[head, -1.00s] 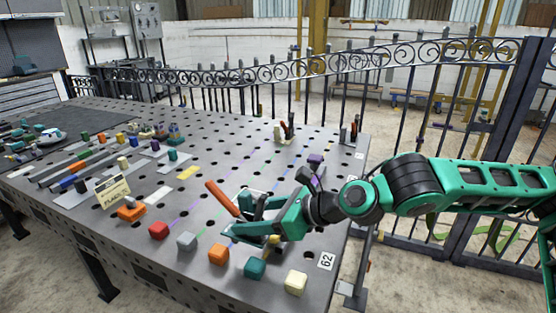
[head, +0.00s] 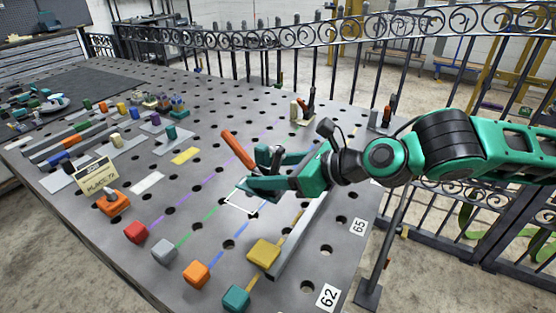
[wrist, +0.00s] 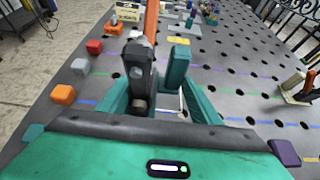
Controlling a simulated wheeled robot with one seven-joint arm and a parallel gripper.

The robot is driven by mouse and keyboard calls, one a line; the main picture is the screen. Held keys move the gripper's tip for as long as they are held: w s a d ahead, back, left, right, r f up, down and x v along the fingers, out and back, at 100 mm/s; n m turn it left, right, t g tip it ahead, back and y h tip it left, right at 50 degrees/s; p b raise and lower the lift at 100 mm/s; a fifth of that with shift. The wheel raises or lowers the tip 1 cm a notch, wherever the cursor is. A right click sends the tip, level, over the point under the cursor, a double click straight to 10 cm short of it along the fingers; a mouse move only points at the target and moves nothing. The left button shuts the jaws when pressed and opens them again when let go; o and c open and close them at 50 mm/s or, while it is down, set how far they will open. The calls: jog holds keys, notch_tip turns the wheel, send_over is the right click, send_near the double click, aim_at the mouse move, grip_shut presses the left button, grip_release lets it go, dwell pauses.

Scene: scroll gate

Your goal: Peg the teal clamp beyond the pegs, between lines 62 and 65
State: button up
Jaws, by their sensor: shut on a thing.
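My gripper (head: 268,180) is shut on a clamp with a long orange handle (head: 238,150) and a dark bracket, and holds it over the table's middle. In the wrist view, the dark bracket (wrist: 138,68) stands between my teal fingers, with the handle rising behind it. Teal parts of the clamp are hard to tell from my fingers. Just below is a white outline (head: 238,207) on the table, partly hidden by my gripper. Labels 62 (head: 327,297) and 65 (head: 358,227) lie on the right edge. Whether the clamp touches the table is unclear.
Red (head: 136,232), grey (head: 164,250), orange (head: 196,273) and teal (head: 236,297) blocks line the front edge, with coloured lines running back. A yellow block (head: 264,252) and a grey bar (head: 298,238) lie right of the outline. Other orange-handled clamps (head: 308,105) stand behind.

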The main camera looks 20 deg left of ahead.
jog(key=shift+w+f, duration=0.15)
jog(key=shift+f, duration=2.9)
jog(key=shift+f, duration=0.1)
jog(key=shift+f, duration=2.05)
jog(key=o, duration=2)
jog(key=shift+d+f, duration=0.1)
jog(key=shift+f, duration=0.05)
